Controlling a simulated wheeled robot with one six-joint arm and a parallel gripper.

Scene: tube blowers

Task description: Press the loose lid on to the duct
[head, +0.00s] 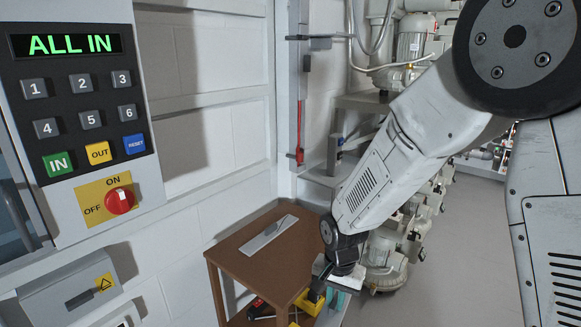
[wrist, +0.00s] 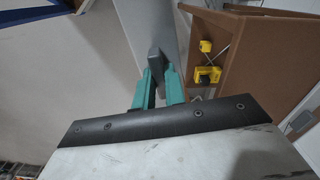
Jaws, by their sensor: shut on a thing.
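My gripper (wrist: 158,88) shows in the wrist view with two teal fingers closed on a small dark grey piece (wrist: 157,58). A long pale grey strip (wrist: 150,18) runs behind that piece; I cannot tell whether the two are joined. In the head view my gripper (head: 337,289) hangs low at the right side of the brown table, and what it holds is mostly hidden. I cannot make out for sure which thing is the loose lid or the duct.
A flat metal plate (head: 268,234) lies on the brown table (head: 235,243). Yellow tools (wrist: 207,73) lie on its lower shelf. A keypad panel (head: 85,100) reading "ALL IN" is at the left. Pale machinery (head: 385,255) stands behind my arm. Floor at the right is clear.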

